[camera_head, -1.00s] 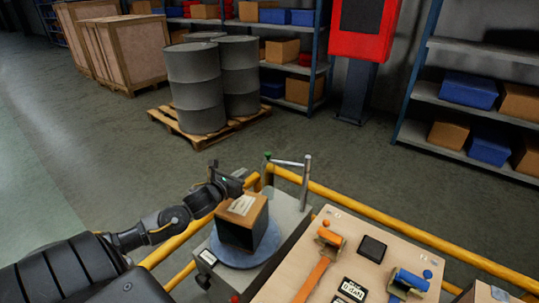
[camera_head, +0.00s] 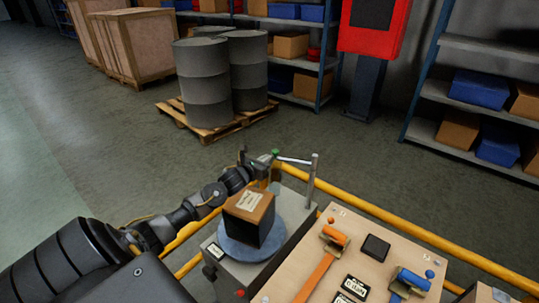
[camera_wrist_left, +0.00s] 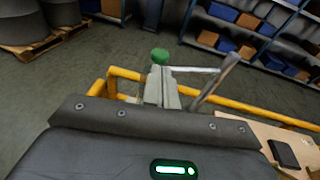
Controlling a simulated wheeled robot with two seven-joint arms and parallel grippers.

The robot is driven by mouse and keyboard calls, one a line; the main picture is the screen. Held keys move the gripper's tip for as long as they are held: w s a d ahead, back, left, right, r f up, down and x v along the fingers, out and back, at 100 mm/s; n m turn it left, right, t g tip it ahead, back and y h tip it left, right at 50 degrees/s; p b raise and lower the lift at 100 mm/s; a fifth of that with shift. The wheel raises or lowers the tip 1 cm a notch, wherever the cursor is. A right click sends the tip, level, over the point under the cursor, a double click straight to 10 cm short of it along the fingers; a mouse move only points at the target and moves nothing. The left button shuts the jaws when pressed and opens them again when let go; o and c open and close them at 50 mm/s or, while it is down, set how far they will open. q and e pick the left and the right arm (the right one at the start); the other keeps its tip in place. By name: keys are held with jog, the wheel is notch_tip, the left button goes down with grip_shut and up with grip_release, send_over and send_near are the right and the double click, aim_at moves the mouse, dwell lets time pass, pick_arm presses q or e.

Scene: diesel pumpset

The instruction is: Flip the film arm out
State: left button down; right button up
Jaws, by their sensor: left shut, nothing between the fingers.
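The film arm (camera_head: 294,161) is a thin metal bar running left from the top of an upright grey post (camera_head: 313,181) to a green knob (camera_head: 276,153). My left gripper (camera_head: 266,159) is shut and empty, just left of the knob. In the left wrist view, its fingertips (camera_wrist_left: 160,72) are together, with the green knob (camera_wrist_left: 160,56) just beyond them and the bar (camera_wrist_left: 196,70) leading right to the post (camera_wrist_left: 216,80). I cannot tell whether the fingers touch the knob. My right gripper is not in view.
A brown and black box (camera_head: 249,217) sits on a round blue-grey turntable (camera_head: 236,249) below the gripper. A panel (camera_head: 327,275) with orange and blue levers lies to the right. Yellow rails (camera_head: 375,213) run behind. Drums on a pallet stand farther back.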

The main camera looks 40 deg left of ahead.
aim_at(274, 153)
pick_arm(q)
jog(key=shift+x, duration=1.7)
